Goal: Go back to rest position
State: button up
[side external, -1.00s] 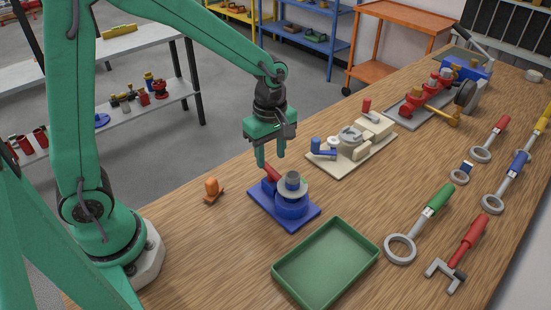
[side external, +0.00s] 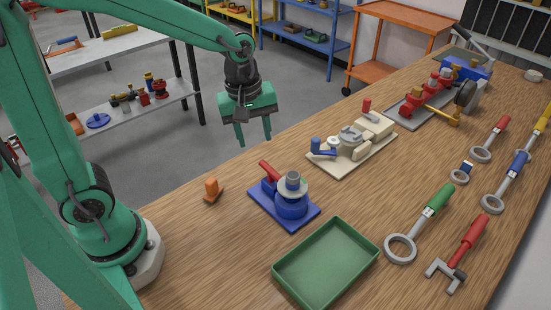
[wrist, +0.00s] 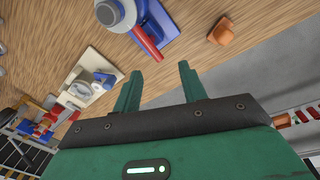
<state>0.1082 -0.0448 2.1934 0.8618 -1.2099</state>
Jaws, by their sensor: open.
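My gripper (side external: 255,138) is green, open and empty. It hangs in the air past the table's back edge, behind and left of the blue valve (side external: 291,201), apart from it. In the wrist view my gripper's fingers (wrist: 160,85) point toward the table with nothing between them. The blue valve has a grey top and a red lever, and sits on a square blue plate. The wrist view shows its red lever (wrist: 146,42) close to the left fingertip in the picture.
A small orange piece (side external: 212,190) stands left of the blue valve. A beige valve fixture (side external: 345,150) stands behind it on the right. A green tray (side external: 326,262) lies at the front. Several wrenches, including a green-handled one (side external: 436,200), lie at the right.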

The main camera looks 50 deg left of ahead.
jog(key=s+a+r+m+t, duration=0.3)
jog(key=s+r+m, duration=0.5)
jog(key=s+m, duration=0.3)
jog(key=shift+s+a+m+t, duration=0.3)
jog(key=shift+m+t, duration=0.2)
jog(key=shift+m, duration=0.3)
